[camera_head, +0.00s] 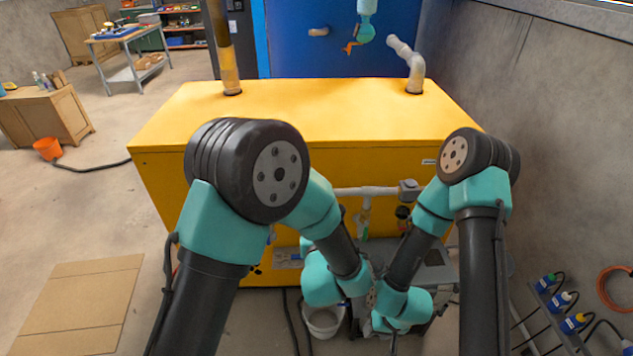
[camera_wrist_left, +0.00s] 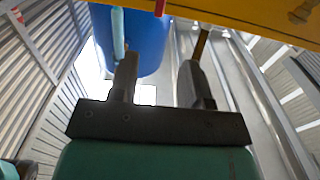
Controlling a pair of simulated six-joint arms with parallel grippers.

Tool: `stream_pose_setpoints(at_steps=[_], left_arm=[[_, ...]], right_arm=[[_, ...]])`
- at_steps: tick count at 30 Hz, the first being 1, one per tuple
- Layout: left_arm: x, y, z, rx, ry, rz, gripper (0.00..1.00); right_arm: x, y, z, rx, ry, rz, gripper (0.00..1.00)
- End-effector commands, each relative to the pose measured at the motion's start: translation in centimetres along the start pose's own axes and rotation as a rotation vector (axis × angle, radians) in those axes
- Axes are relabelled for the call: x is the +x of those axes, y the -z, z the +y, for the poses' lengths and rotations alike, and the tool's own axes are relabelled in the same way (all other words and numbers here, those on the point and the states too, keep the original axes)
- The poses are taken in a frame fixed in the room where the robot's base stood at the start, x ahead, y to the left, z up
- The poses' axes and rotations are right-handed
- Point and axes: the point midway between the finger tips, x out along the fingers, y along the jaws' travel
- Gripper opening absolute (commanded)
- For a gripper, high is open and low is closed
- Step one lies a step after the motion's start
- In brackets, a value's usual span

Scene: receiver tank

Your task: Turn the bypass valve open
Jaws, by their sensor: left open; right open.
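In the head view a pale pipe (camera_head: 365,191) runs across the front of the yellow cabinet (camera_head: 300,108), with small fittings (camera_head: 364,222) hanging below it. An orange lever (camera_head: 352,47) on a teal fitting (camera_head: 367,33) shows in front of the blue panel behind the cabinet. I cannot tell which part is the bypass valve. My right gripper (camera_head: 393,343) is low at the bottom edge, small and partly hidden by its wrist, open. My left gripper is hidden in the head view; in the left wrist view (camera_wrist_left: 158,62) it is open, with nothing between its fingers.
In the left wrist view a blue tank (camera_wrist_left: 152,45) and a yellow edge (camera_wrist_left: 255,12) lie beyond the fingers. A white bucket (camera_head: 323,322) stands under my left wrist. Cardboard (camera_head: 82,300) lies on the left floor; a rack of blue plugs (camera_head: 561,307) stands right.

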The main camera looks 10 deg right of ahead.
Motion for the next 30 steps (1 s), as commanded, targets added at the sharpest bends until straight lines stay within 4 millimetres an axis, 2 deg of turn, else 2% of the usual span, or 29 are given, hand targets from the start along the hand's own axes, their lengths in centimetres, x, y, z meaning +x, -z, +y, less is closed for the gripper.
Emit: stream_pose_setpoints(at_steps=[8, 30], left_arm=[[2.7, 0.0, -0.1, -0.002, 0.002, 0.000, 0.44], [15.1, 0.0, -0.1, -0.002, 0.002, 0.001, 0.44]], right_arm=[[0.0, 0.0, 0.0, 0.000, 0.000, 0.000, 0.43], [0.0, 0.0, 0.0, 0.000, 0.000, 0.000, 0.43]])
